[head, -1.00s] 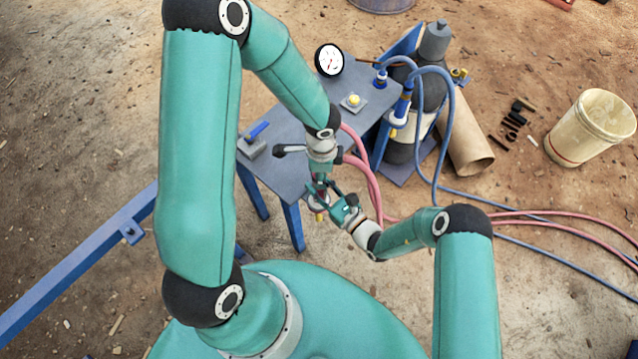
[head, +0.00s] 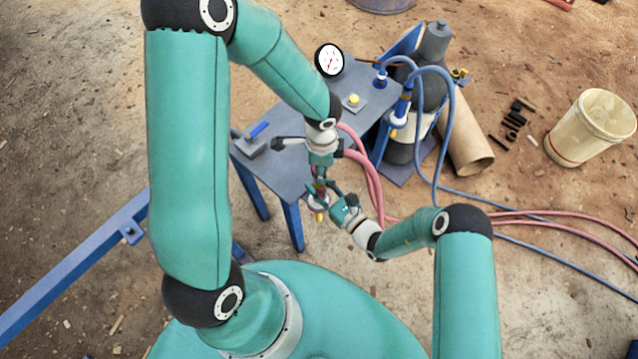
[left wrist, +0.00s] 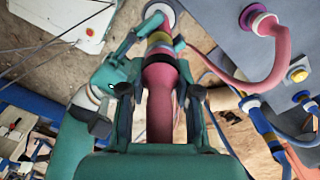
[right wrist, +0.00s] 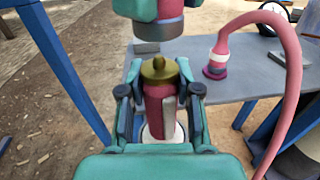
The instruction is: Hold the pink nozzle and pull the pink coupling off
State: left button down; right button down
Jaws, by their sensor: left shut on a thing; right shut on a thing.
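The pink nozzle (right wrist: 155,98) stands upright in the right wrist view, with a brass tip (right wrist: 158,69) on top and a white base below. My right gripper (right wrist: 158,92) is shut around it; it also shows in the head view (head: 316,198). The pink coupling (left wrist: 161,85) is a crimson sleeve with a pink hose running from its near end. My left gripper (left wrist: 162,97) is shut on it. In the right wrist view the coupling's grey lower end (right wrist: 160,46) hangs above the brass tip, with a small gap between them.
A grey table (head: 277,170) on blue legs carries a lever block (head: 250,146), a yellow button (head: 353,99) and a round gauge (head: 329,60). Another pink hose end (right wrist: 219,62) stands on it. A dark gas cylinder (head: 433,90) and a cream bucket (head: 590,128) are to the right.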

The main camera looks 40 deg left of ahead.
dwell(0.4)
jog(key=c, duration=0.7)
grip_release()
